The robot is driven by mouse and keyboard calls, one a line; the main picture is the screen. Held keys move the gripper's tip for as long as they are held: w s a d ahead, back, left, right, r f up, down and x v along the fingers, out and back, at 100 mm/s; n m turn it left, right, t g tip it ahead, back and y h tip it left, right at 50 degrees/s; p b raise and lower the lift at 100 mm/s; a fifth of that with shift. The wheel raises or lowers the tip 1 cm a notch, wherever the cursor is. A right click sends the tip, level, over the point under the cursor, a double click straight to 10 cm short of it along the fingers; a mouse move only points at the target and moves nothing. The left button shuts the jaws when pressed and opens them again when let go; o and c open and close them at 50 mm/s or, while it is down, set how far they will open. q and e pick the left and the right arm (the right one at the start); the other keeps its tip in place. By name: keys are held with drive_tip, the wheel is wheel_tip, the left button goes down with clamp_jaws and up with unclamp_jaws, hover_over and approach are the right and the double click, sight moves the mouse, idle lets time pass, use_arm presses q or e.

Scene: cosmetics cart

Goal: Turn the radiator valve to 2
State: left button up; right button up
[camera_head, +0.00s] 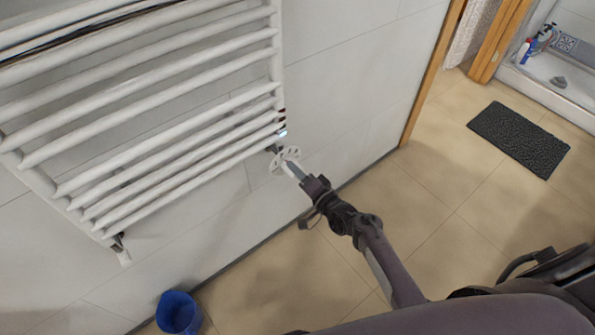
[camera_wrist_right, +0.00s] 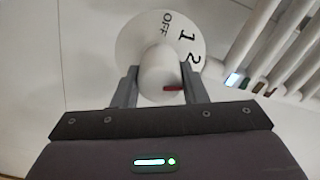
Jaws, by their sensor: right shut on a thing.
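The radiator valve's white dial disc (camera_head: 279,157) is at the lower right corner of the white towel radiator (camera_head: 150,100). In the right wrist view the dial (camera_wrist_right: 130,40) shows "OFF", "1" and "2" in black. The round white knob (camera_wrist_right: 158,70) sits in front of it, with a red mark (camera_wrist_right: 173,88) on its right side, below the "2" in the picture. My right gripper (camera_head: 292,169) is shut on the knob, one grey finger on each side; it also shows in the right wrist view (camera_wrist_right: 160,88). My left gripper is not in view.
A blue bin (camera_head: 178,312) stands on the floor below the radiator. A dark mat (camera_head: 520,138) lies at the right, near a shower tray (camera_head: 553,88) with bottles. A wooden door frame (camera_head: 432,75) edges the wall. The tiled floor between is clear.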

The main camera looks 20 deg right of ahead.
drive_tip(key=o, duration=1)
drive_tip(key=shift+s+d, duration=0.15)
drive_tip(key=shift+s, duration=0.1)
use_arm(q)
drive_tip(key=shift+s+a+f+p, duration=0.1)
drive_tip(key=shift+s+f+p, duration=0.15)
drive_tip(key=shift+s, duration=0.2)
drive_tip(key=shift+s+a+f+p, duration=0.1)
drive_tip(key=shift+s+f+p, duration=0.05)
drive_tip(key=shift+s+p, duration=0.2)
use_arm(e)
drive_tip(key=v, duration=0.7)
drive_tip(key=shift+s, duration=0.15)
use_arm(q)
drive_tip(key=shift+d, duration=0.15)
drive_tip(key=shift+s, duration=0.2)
